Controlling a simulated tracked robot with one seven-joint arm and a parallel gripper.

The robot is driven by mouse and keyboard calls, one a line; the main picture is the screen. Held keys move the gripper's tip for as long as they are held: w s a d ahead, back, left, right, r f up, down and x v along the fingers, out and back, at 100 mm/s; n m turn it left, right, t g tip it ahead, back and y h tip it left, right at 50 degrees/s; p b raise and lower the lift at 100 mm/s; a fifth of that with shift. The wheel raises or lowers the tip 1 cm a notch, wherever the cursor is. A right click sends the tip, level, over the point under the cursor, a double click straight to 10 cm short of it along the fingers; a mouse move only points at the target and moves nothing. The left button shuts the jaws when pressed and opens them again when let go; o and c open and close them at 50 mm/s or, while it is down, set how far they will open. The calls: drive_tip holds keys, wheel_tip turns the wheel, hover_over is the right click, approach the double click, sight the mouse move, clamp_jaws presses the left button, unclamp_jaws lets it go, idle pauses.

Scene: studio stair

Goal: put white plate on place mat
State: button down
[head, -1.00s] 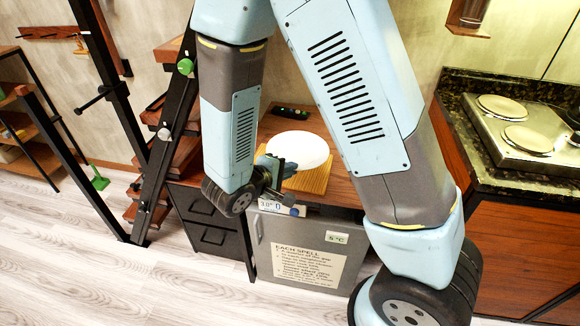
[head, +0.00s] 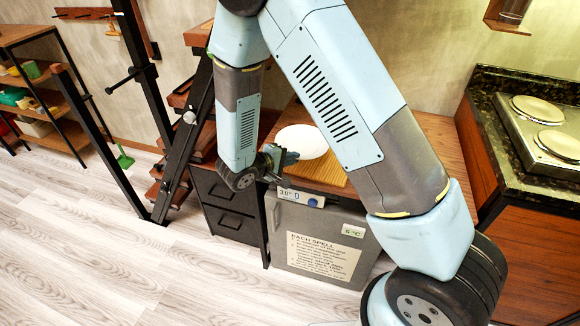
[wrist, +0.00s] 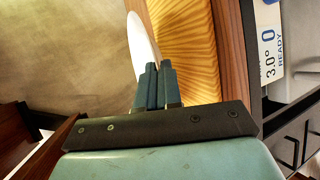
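The white plate (head: 302,140) is a round disc over the yellow-brown place mat (head: 333,174) on the wooden counter top. In the wrist view the plate (wrist: 143,42) shows almost edge-on, with the ribbed mat (wrist: 188,42) beside it in the picture and below it in the room. My gripper (head: 284,157) is at the plate's near left rim. In the wrist view its two blue fingers (wrist: 158,84) are close together at the rim and appear shut on it. The plate seems to be a little off the mat; the exact gap cannot be told.
A grey cabinet (head: 312,232) with a display and a sign stands below the counter front. Black drawers (head: 230,208) and a dark-framed stair (head: 178,150) are at left. A stove (head: 545,125) on a dark stone counter is at right. The pale floor at left is open.

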sight(289, 172)
drive_tip(key=shift+w+a+f, duration=0.3)
drive_tip(key=shift+w+f, duration=0.4)
drive_tip(key=shift+f, duration=0.15)
drive_tip(key=shift+w+f, duration=0.1)
drive_tip(key=shift+f, duration=1.55)
drive_tip(key=c, duration=1.6)
unclamp_jaws()
drive_tip(key=shift+a, duration=0.1)
